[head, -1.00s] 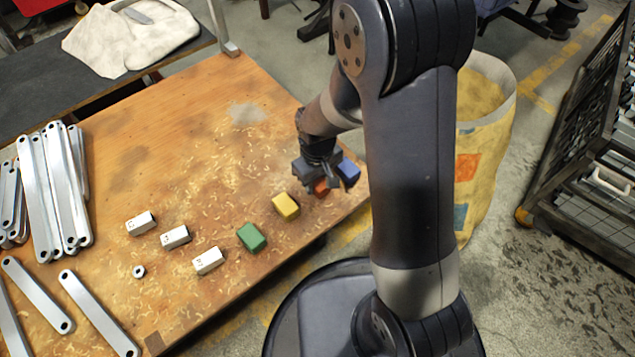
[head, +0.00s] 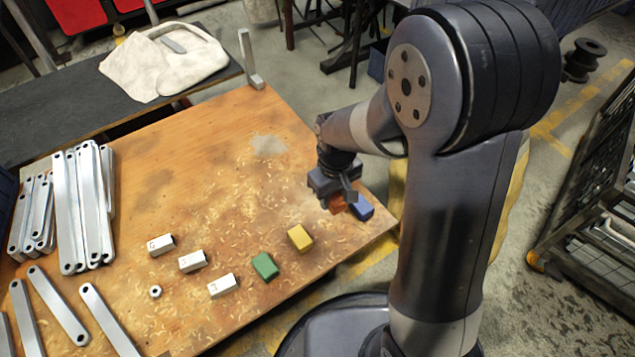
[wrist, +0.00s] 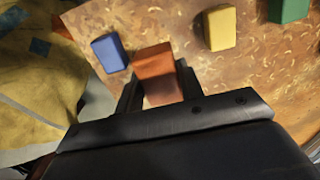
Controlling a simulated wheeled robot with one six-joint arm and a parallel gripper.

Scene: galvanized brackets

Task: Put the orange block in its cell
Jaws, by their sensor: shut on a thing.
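The orange block (head: 338,204) is between the fingers of my gripper (head: 343,192), near the table's right corner. In the wrist view the orange block (wrist: 156,68) sits between the two fingertips of my gripper (wrist: 157,85), which is shut on it. Whether the block touches the table I cannot tell. A blue block (head: 363,208) is just right of it in the head view, and it shows left of the orange block in the wrist view (wrist: 109,53). No cell can be made out in either view.
A yellow block (head: 300,238), a green block (head: 265,266) and several white lettered blocks (head: 192,261) stand on the wooden table (head: 215,140). A nut (head: 155,291) and metal brackets (head: 85,210) lie at the left. The table's middle and back are clear.

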